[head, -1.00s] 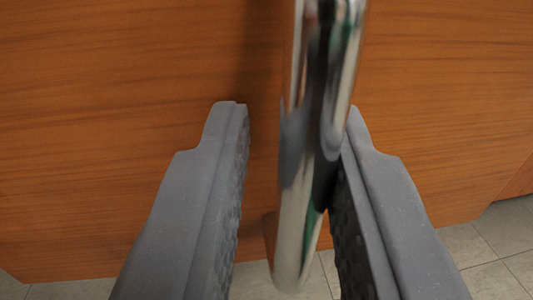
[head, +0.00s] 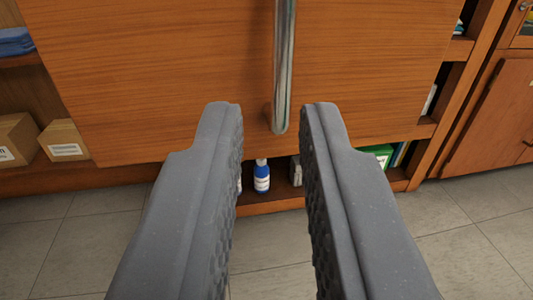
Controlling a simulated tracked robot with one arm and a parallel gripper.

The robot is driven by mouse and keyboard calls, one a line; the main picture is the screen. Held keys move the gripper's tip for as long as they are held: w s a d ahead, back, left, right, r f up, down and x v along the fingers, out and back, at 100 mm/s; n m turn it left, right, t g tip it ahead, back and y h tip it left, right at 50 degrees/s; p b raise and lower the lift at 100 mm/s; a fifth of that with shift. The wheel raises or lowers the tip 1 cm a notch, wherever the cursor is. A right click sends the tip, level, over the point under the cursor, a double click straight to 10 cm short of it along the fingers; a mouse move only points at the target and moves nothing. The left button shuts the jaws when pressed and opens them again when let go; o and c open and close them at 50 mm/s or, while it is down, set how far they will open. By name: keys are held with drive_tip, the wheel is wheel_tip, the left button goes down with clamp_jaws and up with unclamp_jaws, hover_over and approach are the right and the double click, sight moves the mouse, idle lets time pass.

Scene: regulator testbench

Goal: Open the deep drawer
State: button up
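A wooden front panel (head: 160,80), seemingly the deep drawer's, fills the upper middle of the head view. A shiny vertical metal handle (head: 285,60) is fixed on it and its lower end shows. The top of the handle is cut off by the picture edge. The panel overlaps the shelves behind it and seems to stand out in front of them; how far I cannot tell. My gripper (head: 270,108) is open and empty. Its two grey fingers point toward the panel, and the handle appears between the tips but beyond them, apart from both.
Cardboard boxes (head: 62,140) and folded blue cloth (head: 15,41) sit on shelves at left. A blue-and-white bottle (head: 261,177) and a green item (head: 378,155) show low behind the panel. A closed wooden cabinet door (head: 495,125) is at right. The tiled floor (head: 480,265) in front is clear.

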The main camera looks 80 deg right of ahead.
drive_tip(key=shift+a, duration=0.7)
